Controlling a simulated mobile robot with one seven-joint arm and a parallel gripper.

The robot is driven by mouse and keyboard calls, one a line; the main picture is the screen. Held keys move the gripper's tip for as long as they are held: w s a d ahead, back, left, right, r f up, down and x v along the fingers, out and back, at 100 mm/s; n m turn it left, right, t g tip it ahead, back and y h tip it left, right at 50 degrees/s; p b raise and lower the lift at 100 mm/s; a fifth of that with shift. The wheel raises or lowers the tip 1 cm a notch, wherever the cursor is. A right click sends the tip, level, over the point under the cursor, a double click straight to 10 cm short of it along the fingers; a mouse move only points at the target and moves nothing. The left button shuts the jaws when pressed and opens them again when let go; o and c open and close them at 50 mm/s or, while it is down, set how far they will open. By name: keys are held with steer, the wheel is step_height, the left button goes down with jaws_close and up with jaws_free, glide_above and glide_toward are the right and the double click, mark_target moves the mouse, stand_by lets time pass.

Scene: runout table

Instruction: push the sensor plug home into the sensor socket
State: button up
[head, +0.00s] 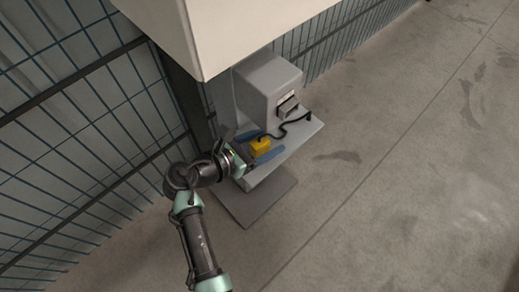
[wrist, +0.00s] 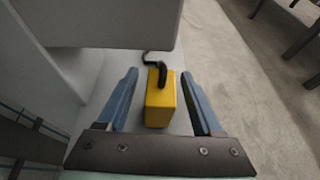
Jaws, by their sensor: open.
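The yellow sensor plug (head: 260,146) sits on the light grey ledge, and a black cable runs from it. In the wrist view the plug (wrist: 160,106) is a yellow block between my fingers, with the black cable coming off its top. My gripper (head: 262,144) is open, with one blue finger on each side of the plug. In the wrist view my gripper (wrist: 159,76) shows a gap between each finger and the plug. The sensor socket cannot be made out for certain; a small grey and dark fitting (head: 288,106) is on the grey housing's face.
The grey housing (head: 262,86) stands on the ledge (head: 300,138), just behind the plug. A large pale box (head: 235,25) overhangs from above. A wire mesh fence (head: 80,130) runs along the left. Open concrete floor (head: 400,190) lies to the right.

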steer(key=shift+w+d+f, duration=0.15)
steer(key=shift+w+d, duration=0.15)
jaws_close()
stand_by(0.4)
